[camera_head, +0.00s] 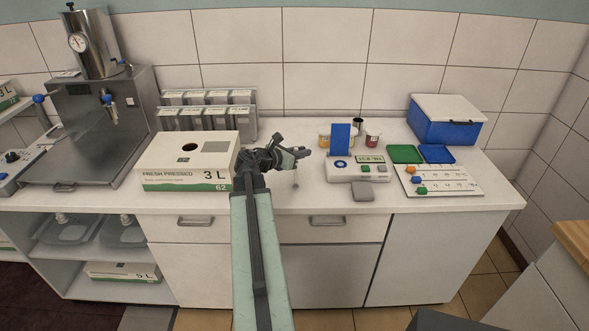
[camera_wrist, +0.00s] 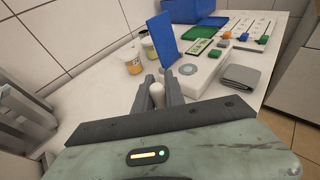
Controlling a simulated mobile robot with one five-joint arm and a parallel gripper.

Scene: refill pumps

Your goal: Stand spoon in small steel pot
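My gripper (camera_head: 302,153) is above the counter, left of the white device. In the wrist view, its two fingers (camera_wrist: 157,84) close on the pale, rounded end of the spoon (camera_wrist: 157,96). In the head view, a thin part of the spoon (camera_head: 295,178) hangs below the gripper, apart from the pot. The small steel pot (camera_head: 358,125) is a dark, open metal cylinder at the back of the counter, behind the blue panel and between small cups.
A white device (camera_head: 357,172) with an upright blue panel (camera_head: 341,139) stands in front of the pot. A juice carton (camera_head: 188,172) is left of my gripper. A blue box (camera_head: 444,123) is at right.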

